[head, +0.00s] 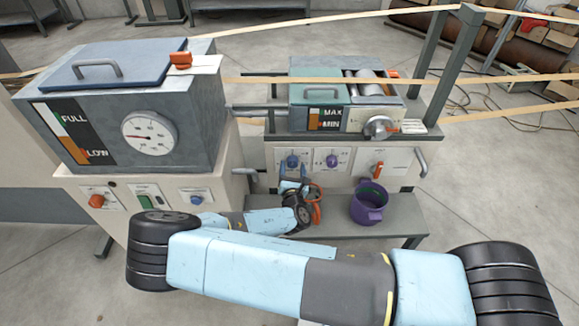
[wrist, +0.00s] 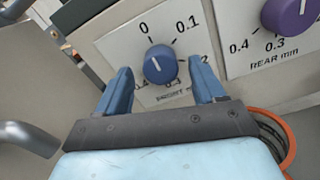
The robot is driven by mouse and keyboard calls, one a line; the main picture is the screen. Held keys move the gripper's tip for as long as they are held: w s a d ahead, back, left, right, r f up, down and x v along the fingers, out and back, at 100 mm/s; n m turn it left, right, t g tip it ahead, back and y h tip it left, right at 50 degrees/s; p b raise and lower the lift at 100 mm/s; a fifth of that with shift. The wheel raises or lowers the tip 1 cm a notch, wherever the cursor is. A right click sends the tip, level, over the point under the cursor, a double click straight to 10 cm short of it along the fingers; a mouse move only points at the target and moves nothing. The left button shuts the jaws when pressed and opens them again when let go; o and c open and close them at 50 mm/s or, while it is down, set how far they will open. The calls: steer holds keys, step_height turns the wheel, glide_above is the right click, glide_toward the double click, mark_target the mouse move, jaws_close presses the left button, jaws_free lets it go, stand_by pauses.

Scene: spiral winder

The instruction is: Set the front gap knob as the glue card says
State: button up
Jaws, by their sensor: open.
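The front gap knob (wrist: 159,63) is blue, on a white plate with a scale from 0 to 0.4 and a partly covered "FRONT mm" label. Its pale pointer line is nearly upright, roughly towards the 0; the exact setting is hard to tell. In the head view the knob (head: 292,161) is on the left of the glue unit's front panel. My gripper (wrist: 160,68) is open, its blue fingers on either side of the knob; contact cannot be told. It also shows in the head view (head: 293,184), just below the knob. No readable glue card shows.
The purple rear knob (wrist: 289,13) is close on the right. An orange-rimmed container (head: 317,212) and a purple bucket (head: 369,203) stand on the shelf below. A metal handle (wrist: 28,137) is at the left of the wrist view. A grey tank (head: 130,110) stands left.

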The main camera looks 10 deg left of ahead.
steer(key=shift+x, duration=0.8)
steer(key=c, duration=1.1)
steer(key=shift+o, duration=1.2)
steer(key=shift+s+a, duration=0.15)
steer(key=shift+a, duration=0.35)
steer(key=shift+d, duration=0.25)
steer(key=shift+c, duration=1.1)
steer(key=shift+d+m, duration=0.1)
steer(key=shift+m, duration=0.2)
